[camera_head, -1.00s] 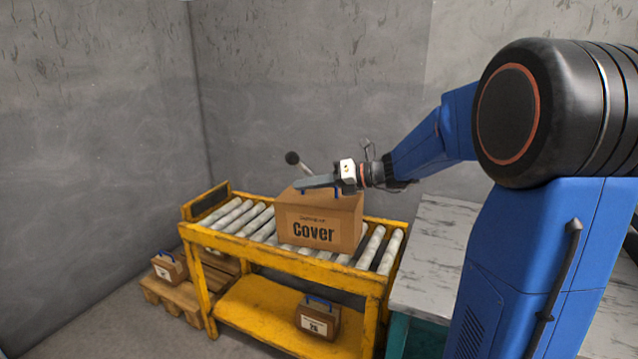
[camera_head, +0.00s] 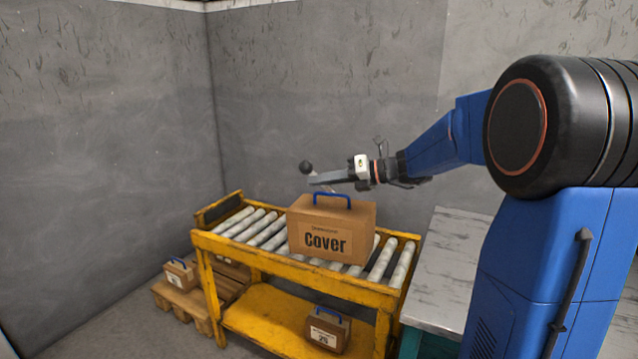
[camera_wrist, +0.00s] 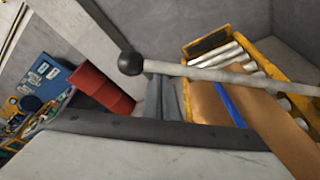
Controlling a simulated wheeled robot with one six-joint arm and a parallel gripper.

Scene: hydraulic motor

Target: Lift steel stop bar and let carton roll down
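The steel stop bar (camera_wrist: 222,75) is a pale rod with a black ball knob (camera_wrist: 130,62) at one end. In the head view the knob (camera_head: 306,167) shows above and behind the carton, and my gripper hides most of the bar. The brown carton (camera_head: 333,219), marked "Cover" and with a blue handle, sits on the rollers. My gripper (camera_head: 314,180) is above the carton, close to the knob end of the bar. In the wrist view the bar crosses at the fingertips (camera_wrist: 167,78). Whether they touch or grip it is unclear.
The yellow roller conveyor (camera_head: 292,276) has free rollers on both sides of the carton. A smaller carton (camera_head: 327,330) is on its lower shelf and another (camera_head: 180,274) on a pallet at left. A worn white-topped table (camera_head: 446,268) stands at right.

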